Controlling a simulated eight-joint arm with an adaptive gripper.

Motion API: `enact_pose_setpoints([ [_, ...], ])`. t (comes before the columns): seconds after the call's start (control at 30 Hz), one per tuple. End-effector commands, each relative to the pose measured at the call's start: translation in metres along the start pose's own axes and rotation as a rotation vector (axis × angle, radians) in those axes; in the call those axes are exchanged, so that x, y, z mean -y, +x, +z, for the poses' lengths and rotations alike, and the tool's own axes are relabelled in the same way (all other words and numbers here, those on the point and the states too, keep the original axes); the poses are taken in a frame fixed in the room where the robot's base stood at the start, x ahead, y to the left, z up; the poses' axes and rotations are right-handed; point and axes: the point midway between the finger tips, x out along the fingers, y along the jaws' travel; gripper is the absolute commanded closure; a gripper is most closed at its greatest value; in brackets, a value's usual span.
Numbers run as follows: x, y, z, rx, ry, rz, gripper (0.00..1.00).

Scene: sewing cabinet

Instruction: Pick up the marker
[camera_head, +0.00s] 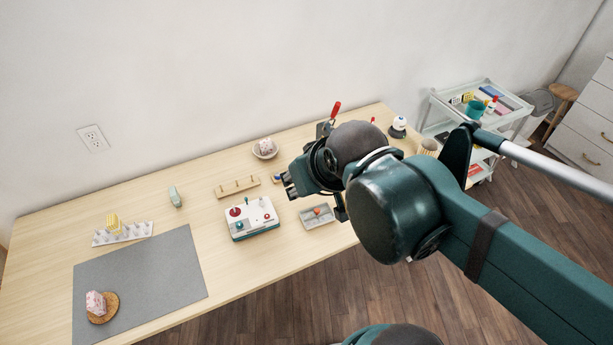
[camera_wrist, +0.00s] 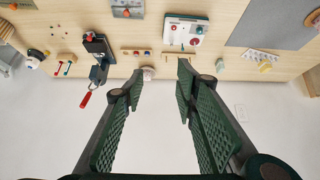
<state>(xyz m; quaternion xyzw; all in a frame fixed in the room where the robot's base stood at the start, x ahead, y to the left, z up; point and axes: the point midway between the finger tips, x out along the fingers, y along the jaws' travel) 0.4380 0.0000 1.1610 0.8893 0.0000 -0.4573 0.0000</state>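I cannot pick out a marker with certainty in either view; it may be too small to tell or hidden behind my arm. My gripper (camera_head: 288,185) is above the table, just right of the wooden peg rack in the head view. In the wrist view my gripper (camera_wrist: 160,72) shows two green padded fingers held wide apart with nothing between them. A small pale bowl (camera_wrist: 149,73) with a pinkish thing in it shows beyond the left fingertip. The bowl also shows in the head view (camera_head: 265,151).
On the wooden table (camera_head: 50,235) are a white control box (camera_head: 251,218), peg rack (camera_head: 237,187), grey tray (camera_head: 318,216), small green object (camera_head: 175,196), white spool rack (camera_head: 122,234) and grey mat (camera_head: 150,265). A red-handled device (camera_wrist: 97,60) stands near my gripper. A cart (camera_head: 485,110) stands right.

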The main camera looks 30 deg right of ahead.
Motion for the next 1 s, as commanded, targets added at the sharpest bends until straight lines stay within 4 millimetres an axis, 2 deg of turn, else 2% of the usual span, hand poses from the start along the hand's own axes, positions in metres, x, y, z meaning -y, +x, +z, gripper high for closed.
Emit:
enact_pose_setpoints([
  [0.47,0.000,-0.004,-0.003,0.000,0.000,0.000,0.73],
  [0.93,0.000,-0.041,-0.029,0.000,0.000,0.000,0.73],
  [1.0,-0.001,-0.039,-0.034,-0.003,0.002,-0.002,0.73],
])
